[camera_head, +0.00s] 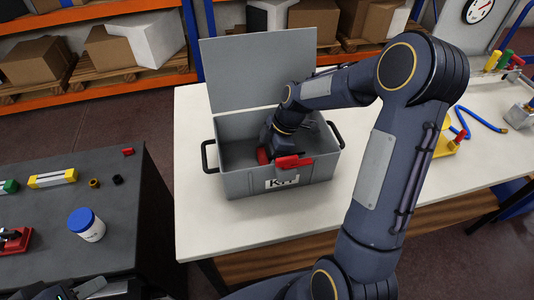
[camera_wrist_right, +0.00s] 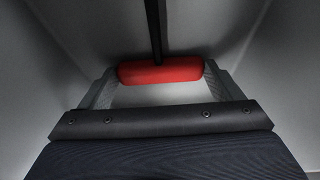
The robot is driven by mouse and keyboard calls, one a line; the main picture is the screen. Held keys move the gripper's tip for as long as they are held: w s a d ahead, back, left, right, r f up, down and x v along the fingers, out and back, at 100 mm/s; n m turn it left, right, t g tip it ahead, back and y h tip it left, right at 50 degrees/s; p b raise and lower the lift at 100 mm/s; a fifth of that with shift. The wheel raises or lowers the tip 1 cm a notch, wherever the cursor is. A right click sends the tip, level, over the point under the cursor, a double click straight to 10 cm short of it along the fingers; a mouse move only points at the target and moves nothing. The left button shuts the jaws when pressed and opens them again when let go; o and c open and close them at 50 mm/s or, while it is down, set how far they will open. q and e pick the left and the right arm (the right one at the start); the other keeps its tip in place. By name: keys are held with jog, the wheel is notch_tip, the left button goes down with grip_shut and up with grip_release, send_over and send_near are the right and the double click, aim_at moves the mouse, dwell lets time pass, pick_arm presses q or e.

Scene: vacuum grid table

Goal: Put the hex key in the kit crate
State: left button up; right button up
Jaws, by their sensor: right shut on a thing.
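The hex key has a red T-handle (camera_wrist_right: 160,73) and a black shaft (camera_wrist_right: 155,25) in the right wrist view. My right gripper (camera_wrist_right: 161,85) is shut on the red handle, with one finger at each end. In the head view my right arm reaches down into the open grey kit crate (camera_head: 232,187), and a bit of the red handle (camera_head: 262,155) shows inside, below the rim. Grey walls surround the key in the wrist view. Whether its tip touches the floor is hidden. My left gripper (camera_head: 92,289) shows only partly at the bottom left; its jaws are unclear.
The crate's raised lid (camera_head: 258,72) stands behind it, and a red latch (camera_head: 292,162) is on its front. The white table (camera_head: 195,120) is clear left of the crate. A dark table (camera_head: 125,190) at left holds a blue-lidded jar (camera_head: 87,226) and small parts.

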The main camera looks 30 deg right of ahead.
jog(key=o, duration=0.8)
jog(key=shift+o, duration=0.2)
jog(key=v, duration=1.2)
